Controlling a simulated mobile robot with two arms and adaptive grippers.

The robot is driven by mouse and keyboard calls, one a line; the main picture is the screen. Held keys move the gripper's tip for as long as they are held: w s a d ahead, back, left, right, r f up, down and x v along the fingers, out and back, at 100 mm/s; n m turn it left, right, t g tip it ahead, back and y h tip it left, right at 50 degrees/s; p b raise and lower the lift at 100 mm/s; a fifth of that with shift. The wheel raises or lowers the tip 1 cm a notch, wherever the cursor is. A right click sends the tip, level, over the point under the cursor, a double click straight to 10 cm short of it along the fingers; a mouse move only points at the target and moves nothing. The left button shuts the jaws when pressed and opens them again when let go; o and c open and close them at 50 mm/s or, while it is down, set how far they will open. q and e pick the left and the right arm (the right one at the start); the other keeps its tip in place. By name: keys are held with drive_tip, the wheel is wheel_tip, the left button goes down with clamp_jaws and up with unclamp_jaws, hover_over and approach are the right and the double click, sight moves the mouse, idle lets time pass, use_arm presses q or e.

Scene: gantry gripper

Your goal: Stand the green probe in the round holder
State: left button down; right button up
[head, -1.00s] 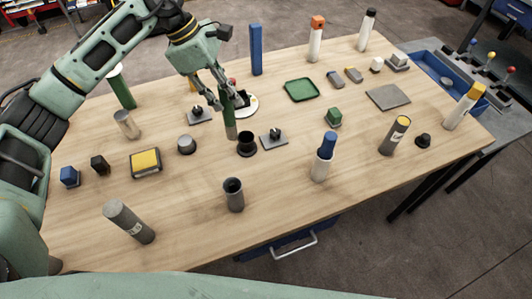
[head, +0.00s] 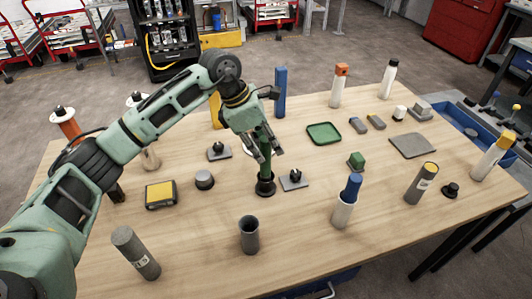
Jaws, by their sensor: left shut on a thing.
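My left gripper (head: 263,154) is shut on the green probe (head: 264,138), near the middle of the table. The probe is close to upright. The round holder (head: 266,189), a black cup with a wide base, is directly below it. The probe's lower end meets the holder's mouth in this view; I cannot tell how deep it sits. The gripper fingers hide part of the probe. My right gripper is not in view.
Small black-knobbed plates stand right (head: 294,180) and left (head: 218,151) of the holder. A dark open cup (head: 249,234) stands in front. A white cylinder with a blue top (head: 346,202) stands at front right. A green tray (head: 324,133) lies behind right.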

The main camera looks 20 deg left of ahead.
use_arm(q)
drive_tip(key=shift+w+f, duration=0.1)
drive_tip(key=shift+f, duration=0.4)
drive_tip(key=shift+r, duration=0.1)
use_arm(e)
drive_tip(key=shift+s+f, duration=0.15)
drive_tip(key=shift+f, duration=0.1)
use_arm(q)
drive_tip(key=shift+f, duration=0.2)
drive_tip(key=c, duration=1.8)
unclamp_jaws()
drive_tip(key=o, duration=0.3)
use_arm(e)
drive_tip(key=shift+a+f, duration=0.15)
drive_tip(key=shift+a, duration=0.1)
